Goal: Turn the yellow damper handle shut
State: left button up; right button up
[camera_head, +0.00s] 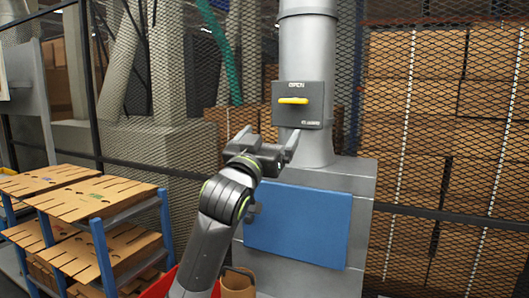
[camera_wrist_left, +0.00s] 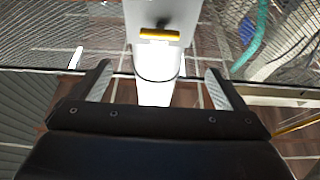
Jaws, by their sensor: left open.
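The yellow damper handle (camera_head: 293,101) lies level on a dark square plate (camera_head: 312,92) on the front of the grey vertical duct (camera_head: 307,50). The plate reads OPEN at its top, with another label at its lower right that looks like CLOSED. My left gripper (camera_head: 266,136) is open and empty, below and to the left of the handle, apart from it. In the left wrist view the handle (camera_wrist_left: 160,34) shows beyond and between the two spread fingers (camera_wrist_left: 158,85). My right gripper is not in view.
A grey cabinet with a blue panel (camera_head: 298,224) stands below the duct. Racks of flat cardboard blanks (camera_head: 88,198) stand at the left. Wire mesh and stacked cartons (camera_head: 415,110) are behind. The space before the plate is clear.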

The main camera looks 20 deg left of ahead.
pick_arm(q)
jog(key=shift+v, duration=1.15)
